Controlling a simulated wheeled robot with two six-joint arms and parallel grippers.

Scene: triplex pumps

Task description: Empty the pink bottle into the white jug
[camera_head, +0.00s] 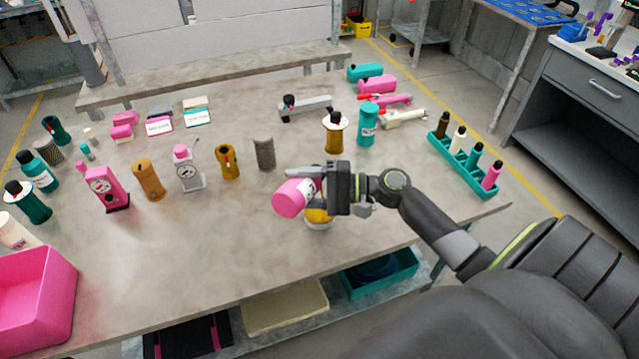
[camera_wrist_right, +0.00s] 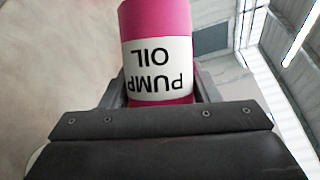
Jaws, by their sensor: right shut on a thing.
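My right gripper (camera_head: 318,190) is shut on the pink bottle (camera_head: 290,198), above the table. The bottle lies tipped nearly level, with one pink end toward the left; I cannot tell whether that end is its top or base. In the right wrist view the bottle (camera_wrist_right: 157,50) shows a white label reading PUMP OIL, upside down, between the fingers. No white jug shows clearly. A cream-white vessel (camera_head: 15,234) stands at the left edge, partly cut off; I cannot tell whether it is the jug. My left gripper is not in view.
A yellow and whitish thing (camera_head: 318,219) sits below my right gripper, partly hidden. A grey cylinder (camera_head: 264,153) and an amber one (camera_head: 227,161) stand behind. A teal rack (camera_head: 462,168) holds several bottles at right. A pink bin (camera_head: 38,295) is front left. The table's front middle is clear.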

